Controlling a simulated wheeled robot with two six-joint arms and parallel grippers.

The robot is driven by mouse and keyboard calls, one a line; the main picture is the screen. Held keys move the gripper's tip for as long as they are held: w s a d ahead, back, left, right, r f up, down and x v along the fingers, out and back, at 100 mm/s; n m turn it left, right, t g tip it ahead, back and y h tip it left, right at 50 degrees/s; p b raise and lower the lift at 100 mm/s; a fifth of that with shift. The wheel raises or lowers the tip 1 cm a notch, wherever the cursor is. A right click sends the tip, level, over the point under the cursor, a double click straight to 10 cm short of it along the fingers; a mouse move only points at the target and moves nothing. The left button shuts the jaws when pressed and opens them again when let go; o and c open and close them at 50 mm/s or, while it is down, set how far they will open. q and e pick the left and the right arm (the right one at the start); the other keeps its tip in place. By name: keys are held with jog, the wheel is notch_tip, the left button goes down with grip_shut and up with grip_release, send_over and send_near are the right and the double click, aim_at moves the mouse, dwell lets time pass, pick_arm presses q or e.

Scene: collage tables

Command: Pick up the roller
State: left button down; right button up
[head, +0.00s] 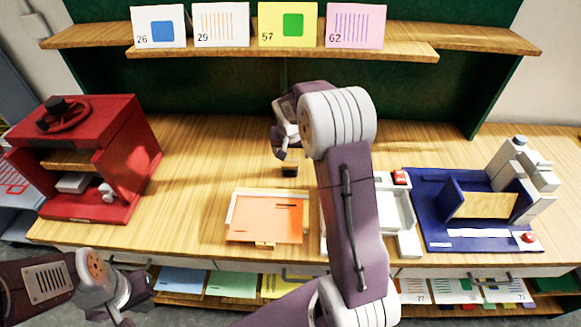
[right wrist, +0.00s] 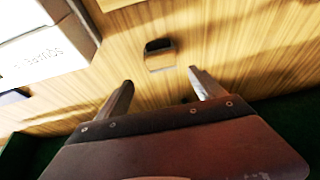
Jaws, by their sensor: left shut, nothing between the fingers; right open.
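A small dark-topped block, which looks like the roller (head: 289,171), lies on the wooden table just below my right gripper (head: 281,140) in the head view. In the right wrist view the roller (right wrist: 159,55) shows a black top and a pale lower part. It lies beyond the fingertips, roughly centred between them and not touched. My right gripper (right wrist: 161,82) is open and empty. My left gripper (head: 132,292) is shut and empty, low at the left in front of the table edge.
An orange sheet on a board (head: 265,222) lies in front of the roller. A white tray (head: 397,212) is partly hidden by my right arm. A red press (head: 90,150) stands left, a blue station (head: 440,215) right. Numbered cards (head: 287,25) stand on the shelf. Table beside the roller is clear.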

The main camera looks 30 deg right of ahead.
aim_at(290, 161)
jog(key=shift+w+a+f, duration=0.1)
jog(key=shift+w+f, duration=0.3)
jog(key=shift+f, duration=0.2)
jog(key=shift+w+f, duration=0.35)
jog(key=shift+f, duration=0.55)
jog(key=x, duration=0.2)
jog(key=p+x, duration=0.1)
jog(key=x, duration=0.1)
jog(key=shift+s, duration=0.3)
jog(key=shift+w+f, duration=0.2)
jog(key=shift+f, duration=0.1)
jog(key=shift+s+r, duration=0.1)
jog(key=shift+s, duration=0.05)
jog(key=c, duration=1.3)
